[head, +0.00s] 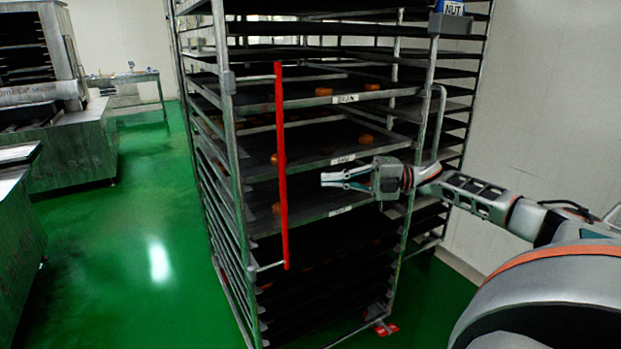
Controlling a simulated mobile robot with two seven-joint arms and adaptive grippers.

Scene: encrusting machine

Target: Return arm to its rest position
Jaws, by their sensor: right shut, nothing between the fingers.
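My right arm (483,197) comes in from the right edge and reaches out toward the front of the rack. My right gripper (324,180) is shut with nothing in it, in front of the middle trays of the tall metal rack (229,150). In the picture its fingertips point left, toward the red vertical bar (281,170) at the rack's front. A gap shows between the fingertips and the bar. I cannot tell whether the gripper touches a tray. My left gripper is not in view.
The rack holds several dark trays with labels (343,160) and brown round pieces (365,139). A red foot pad (386,328) is at its base. Metal machines (75,150) stand at the left. The green floor (140,240) between them and the rack is clear.

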